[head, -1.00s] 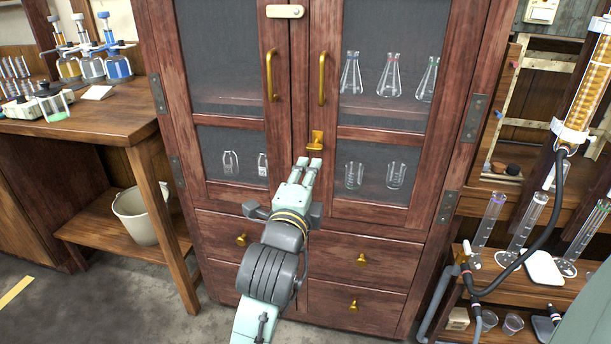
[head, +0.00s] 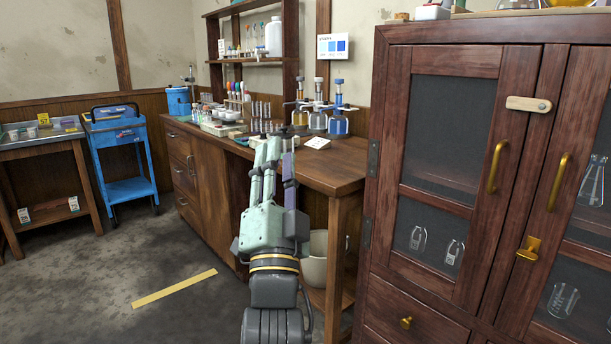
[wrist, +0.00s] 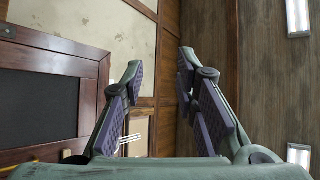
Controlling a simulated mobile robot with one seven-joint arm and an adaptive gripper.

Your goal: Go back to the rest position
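My gripper (head: 275,150) is raised in front of the wooden bench, pointing up and away from me in the head view. In the wrist view my gripper (wrist: 160,68) has its two fingers apart, with nothing between them. The view between the fingers is of wall panels. The gripper appears clear of the wooden cabinet (head: 385,180), which stands to its right with both doors shut.
A blue cart (head: 125,160) and a side table (head: 45,145) stand at the left. The floor (head: 110,290) at the left is clear apart from a yellow strip.

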